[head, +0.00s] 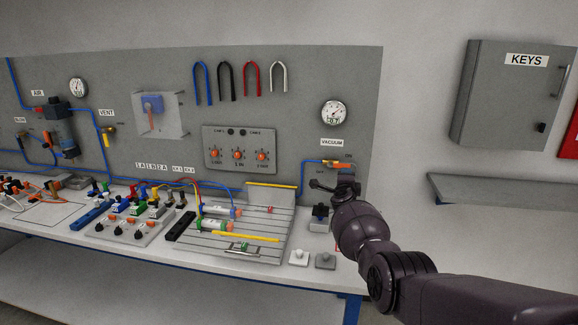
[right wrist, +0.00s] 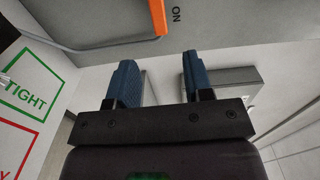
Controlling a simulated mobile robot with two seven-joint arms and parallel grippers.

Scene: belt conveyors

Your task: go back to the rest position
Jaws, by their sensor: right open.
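My right arm comes in from the right in the head view, and its gripper (head: 324,187) is at the right end of the bench, just below the vacuum valve with its orange handle (head: 336,163). In the right wrist view the two blue fingers of the right gripper (right wrist: 158,62) are apart with nothing between them. An orange lever (right wrist: 158,17) beside the word ON shows just beyond the fingertips, apart from them. My left gripper is not in view.
The bench (head: 265,275) holds a slotted plate (head: 272,222), valves and tubing below a grey panel (head: 300,110). A KEYS cabinet (head: 505,100) and an empty shelf (head: 500,190) are on the right wall. A green TIGHT label (right wrist: 28,93) shows in the wrist view.

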